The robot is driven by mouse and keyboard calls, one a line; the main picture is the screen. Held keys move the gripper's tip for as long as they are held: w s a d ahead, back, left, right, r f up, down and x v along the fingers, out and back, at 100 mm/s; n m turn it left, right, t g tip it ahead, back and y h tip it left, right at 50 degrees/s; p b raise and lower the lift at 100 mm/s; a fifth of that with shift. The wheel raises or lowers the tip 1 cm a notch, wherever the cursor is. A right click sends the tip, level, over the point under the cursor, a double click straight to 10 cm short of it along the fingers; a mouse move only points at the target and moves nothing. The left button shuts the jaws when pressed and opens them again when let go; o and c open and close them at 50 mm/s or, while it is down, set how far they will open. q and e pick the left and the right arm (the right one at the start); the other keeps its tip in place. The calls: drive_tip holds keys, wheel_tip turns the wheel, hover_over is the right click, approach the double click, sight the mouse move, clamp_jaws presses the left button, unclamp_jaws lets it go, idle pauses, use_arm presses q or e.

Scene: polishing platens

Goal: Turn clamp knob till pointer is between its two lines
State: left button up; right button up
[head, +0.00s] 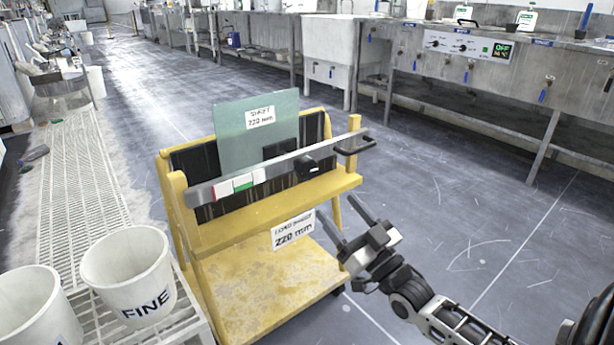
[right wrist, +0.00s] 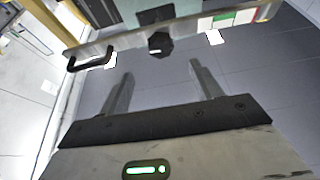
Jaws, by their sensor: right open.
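The black clamp knob (head: 308,166) sits on the front of the grey clamp bar (head: 210,191) across a yellow cart (head: 225,222). In the right wrist view the knob (right wrist: 160,43) is a dark faceted shape with a small pale mark low on its face. I cannot make out its two lines or whether that mark is the pointer. My right gripper (head: 345,224) is open and empty, apart from the knob, below and to its right in the head view. In the wrist view its fingertips (right wrist: 161,68) spread below the knob. My left gripper is not in view.
A glass sheet labelled 720 mm (head: 235,150) stands behind the bar. A black handle (head: 354,145) juts from the bar's right end. White buckets (head: 128,275) stand on a grating at left. Floor right of the cart is clear up to the sink bench (head: 455,75).

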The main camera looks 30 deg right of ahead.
sight(310, 173)
drive_tip(key=b+x, duration=0.2)
drive_tip(key=x, duration=1)
drive_tip(key=shift+w+a+f, duration=0.1)
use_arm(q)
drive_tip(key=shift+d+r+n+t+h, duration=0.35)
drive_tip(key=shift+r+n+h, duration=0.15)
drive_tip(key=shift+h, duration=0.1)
use_arm(e)
drive_tip(key=c, duration=1)
drive_tip(key=shift+o, duration=0.2)
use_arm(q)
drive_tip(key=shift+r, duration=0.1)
